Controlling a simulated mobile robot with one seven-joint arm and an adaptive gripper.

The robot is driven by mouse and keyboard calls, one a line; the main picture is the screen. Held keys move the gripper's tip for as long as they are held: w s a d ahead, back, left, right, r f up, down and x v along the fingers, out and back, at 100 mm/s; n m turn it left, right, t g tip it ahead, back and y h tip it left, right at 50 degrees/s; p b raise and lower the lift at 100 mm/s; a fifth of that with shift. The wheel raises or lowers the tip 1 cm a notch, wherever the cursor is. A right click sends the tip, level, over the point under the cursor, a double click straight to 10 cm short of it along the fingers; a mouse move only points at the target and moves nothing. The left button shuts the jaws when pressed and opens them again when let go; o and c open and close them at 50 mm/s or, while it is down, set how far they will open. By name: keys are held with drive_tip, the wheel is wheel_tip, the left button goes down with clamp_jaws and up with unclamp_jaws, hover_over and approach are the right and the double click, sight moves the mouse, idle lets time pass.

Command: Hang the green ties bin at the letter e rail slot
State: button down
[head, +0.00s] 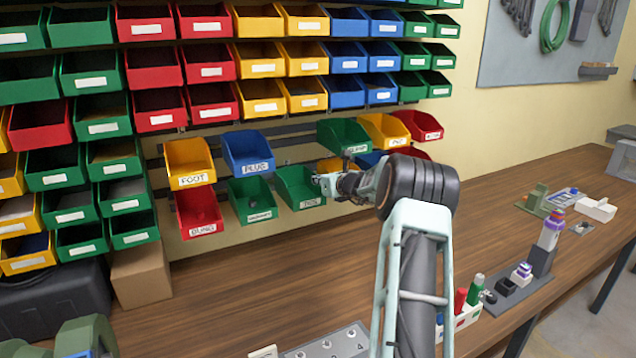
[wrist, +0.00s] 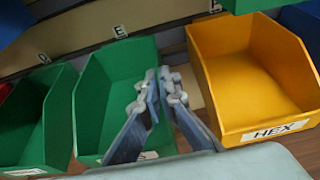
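The green ties bin (head: 299,188) hangs or sits against the rails in the lower row, label facing out. In the wrist view the same green bin (wrist: 112,92) lies below the letter E (wrist: 120,31) on the rail, its label mostly hidden by my fingers. My gripper (head: 322,184) is at the bin's right front side; in the wrist view its fingers (wrist: 161,82) nearly meet over the bin's right wall and appear shut on it. Whether the bin's back is hooked on the rail does not show clearly.
The yellow HEX bin (wrist: 245,75) is close on the right of my fingers. Another green bin (head: 251,199) is close on the left. A blue PLUG bin (head: 248,152) and a green bin (head: 342,136) hang above. The wooden table (head: 240,290) below is largely clear.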

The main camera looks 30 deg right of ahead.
drive_tip(key=c, duration=2.1)
unclamp_jaws()
drive_tip(key=shift+s, duration=0.1)
drive_tip(key=v, duration=1.2)
